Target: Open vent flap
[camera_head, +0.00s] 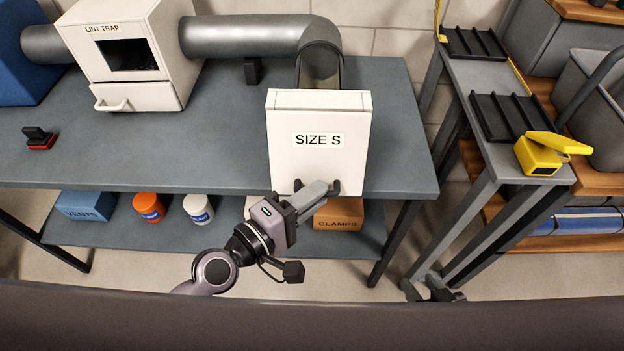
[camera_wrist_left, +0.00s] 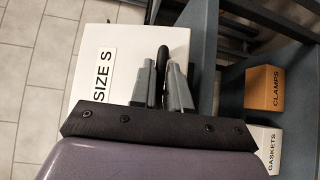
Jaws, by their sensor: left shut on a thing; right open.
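The vent flap (camera_head: 318,160) is a white panel labelled "SIZE S" at the mouth of the grey duct (camera_head: 245,36). It hangs at the front of the bench and looks shut. My left gripper (camera_head: 318,190) is at its lower edge, shut on a small black handle (camera_wrist_left: 162,58). In the left wrist view the flap (camera_wrist_left: 120,55) lies behind the fingers, and the handle shows between them. The fingers hide part of the handle. My right gripper (camera_head: 438,290) is low at the right, away from the flap, open and empty.
The lint trap (camera_head: 120,50) stands on the bench (camera_head: 215,125) at left, with a small red-and-black brush (camera_head: 39,138). Bins, including clamps (camera_head: 338,216), sit on the shelf below. A side stand at right holds black trays (camera_head: 505,117) and a yellow box (camera_head: 540,157).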

